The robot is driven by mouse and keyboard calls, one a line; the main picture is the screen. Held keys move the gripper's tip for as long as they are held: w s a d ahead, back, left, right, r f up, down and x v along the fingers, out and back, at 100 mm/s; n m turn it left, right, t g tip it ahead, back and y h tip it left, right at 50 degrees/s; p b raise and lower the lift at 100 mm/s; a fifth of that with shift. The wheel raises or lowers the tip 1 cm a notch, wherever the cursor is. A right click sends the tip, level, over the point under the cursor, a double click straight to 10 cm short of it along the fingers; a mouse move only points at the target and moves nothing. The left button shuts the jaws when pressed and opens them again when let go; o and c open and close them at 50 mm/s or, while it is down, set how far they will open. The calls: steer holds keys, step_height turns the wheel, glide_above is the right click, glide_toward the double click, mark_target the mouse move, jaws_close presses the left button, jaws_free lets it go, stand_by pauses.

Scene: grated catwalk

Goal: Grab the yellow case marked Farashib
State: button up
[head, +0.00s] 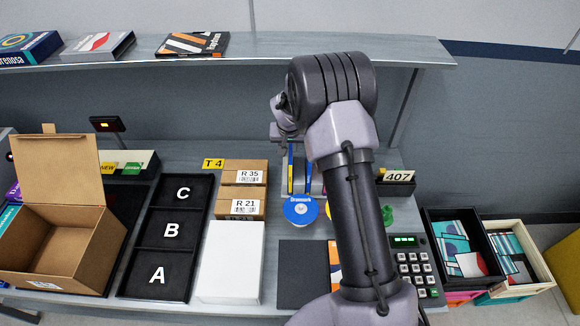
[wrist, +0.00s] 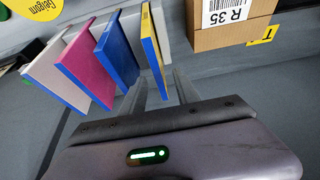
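In the wrist view, a thin yellow case (wrist: 151,45) with blue sides stands upright at the end of a row. A blue case (wrist: 117,52), a pink case (wrist: 86,66) and a whitish case (wrist: 60,70) stand to its left. The name on the yellow case is too small to read. My gripper (wrist: 158,80) is open, one finger on each side of the yellow case's near end; I cannot tell whether they touch it. In the head view, the yellow case (head: 290,170) shows below my gripper; my arm hides much of the row.
Boxes marked R 35 (head: 244,172) and R 21 (head: 241,206) stand left of the cases. A blue disc (head: 301,210) lies in front. A black A-B-C tray (head: 143,235) and an open carton (head: 50,282) are further left. A keypad (head: 414,268) is right of my arm.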

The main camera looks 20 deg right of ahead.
mark_target(291, 152)
steer(key=x, duration=0.4)
steer(key=shift+s+f, duration=0.3)
steer(key=shift+f, duration=0.25)
steer(key=shift+w+f, duration=0.2)
steer(key=shift+s+r, duration=0.15)
steer(key=shift+s, duration=0.05)
steer(key=shift+w, duration=0.1)
steer(key=shift+f+b, duration=0.3)
steer(key=shift+b, duration=0.4)
jaws_close()
stand_by(0.7)
